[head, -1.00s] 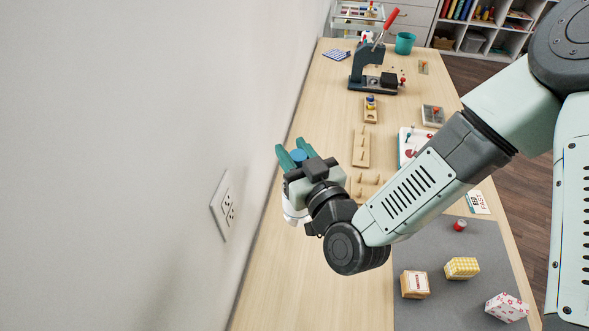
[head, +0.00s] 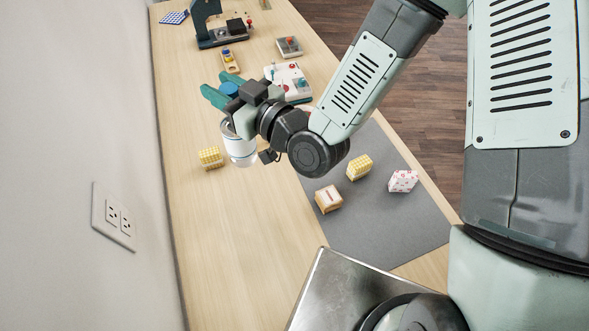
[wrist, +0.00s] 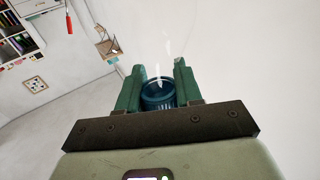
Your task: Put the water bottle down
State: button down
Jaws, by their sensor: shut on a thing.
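The water bottle (head: 239,148) is clear and whitish with a blue cap (head: 229,90). My gripper (head: 215,85) is shut on it at the cap end, with the body hanging below the teal fingers over the left part of the wooden table (head: 225,255). In the wrist view the blue cap (wrist: 158,93) sits between the two green fingers. The bottle looks roughly upright; whether its base touches the table I cannot tell. My gripper hides part of the bottle's upper body.
A yellow patterned box (head: 209,158) stands just left of the bottle. A grey mat (head: 395,235) to the right carries another yellow box (head: 359,167), a tan box (head: 328,199) and a pink-patterned box (head: 403,181). The table in front of the bottle is clear. A wall with an outlet (head: 114,216) borders the left.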

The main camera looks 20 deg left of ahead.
jog(key=w+d+m+t, duration=0.1)
jog(key=w+d, duration=0.7)
jog(key=d, duration=0.1)
notch_tip(320, 180, down, 10)
jog(key=shift+h, duration=0.3)
jog(key=shift+s+f, duration=0.1)
jog(key=shift+f, duration=0.05)
jog(key=c, duration=0.8)
grip_release()
jog(key=shift+o, duration=0.2)
jog(key=v, duration=1.2)
jog(key=shift+s, duration=0.2)
